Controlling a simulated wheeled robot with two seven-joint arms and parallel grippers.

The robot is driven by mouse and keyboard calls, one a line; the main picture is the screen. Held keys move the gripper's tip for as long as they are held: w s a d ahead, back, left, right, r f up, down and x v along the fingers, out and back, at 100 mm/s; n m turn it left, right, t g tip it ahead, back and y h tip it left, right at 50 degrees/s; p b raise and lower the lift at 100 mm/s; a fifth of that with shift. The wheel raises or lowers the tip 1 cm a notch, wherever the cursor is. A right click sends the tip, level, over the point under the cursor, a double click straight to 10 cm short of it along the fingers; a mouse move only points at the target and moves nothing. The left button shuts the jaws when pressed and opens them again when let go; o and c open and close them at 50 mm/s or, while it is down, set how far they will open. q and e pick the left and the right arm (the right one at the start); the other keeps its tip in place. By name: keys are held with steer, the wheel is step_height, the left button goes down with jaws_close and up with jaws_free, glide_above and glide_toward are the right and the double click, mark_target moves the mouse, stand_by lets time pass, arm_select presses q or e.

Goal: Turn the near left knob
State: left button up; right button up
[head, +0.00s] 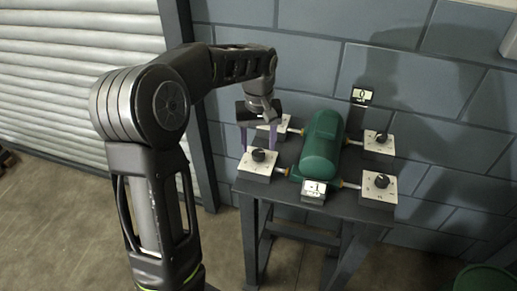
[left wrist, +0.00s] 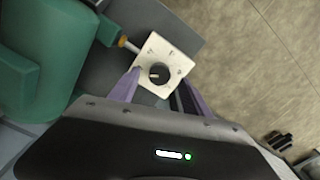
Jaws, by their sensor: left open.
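The near left knob (head: 259,155) is a black dial on a white square plate at the near left corner of the table. In the left wrist view, the knob (left wrist: 159,74) sits on its marked plate, beside the green casing. My left gripper (head: 258,139) points down just above the knob, with its purple fingers apart. In the left wrist view, my left gripper's fingers (left wrist: 157,88) lie on either side of the knob's lower part of the picture; I cannot tell whether they touch it. My right gripper is not in view.
A green casing (head: 321,146) stands mid-table (head: 340,207), with small displays at its front (head: 314,190) and back (head: 362,95). Other knobs sit at the far right (head: 381,138), near right (head: 381,182) and far left, the last partly hidden. A wall stands behind.

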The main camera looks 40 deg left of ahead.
mark_target(258, 153)
arm_select(q)
step_height(258, 153, up, 5)
steer(key=shift+f, duration=0.1)
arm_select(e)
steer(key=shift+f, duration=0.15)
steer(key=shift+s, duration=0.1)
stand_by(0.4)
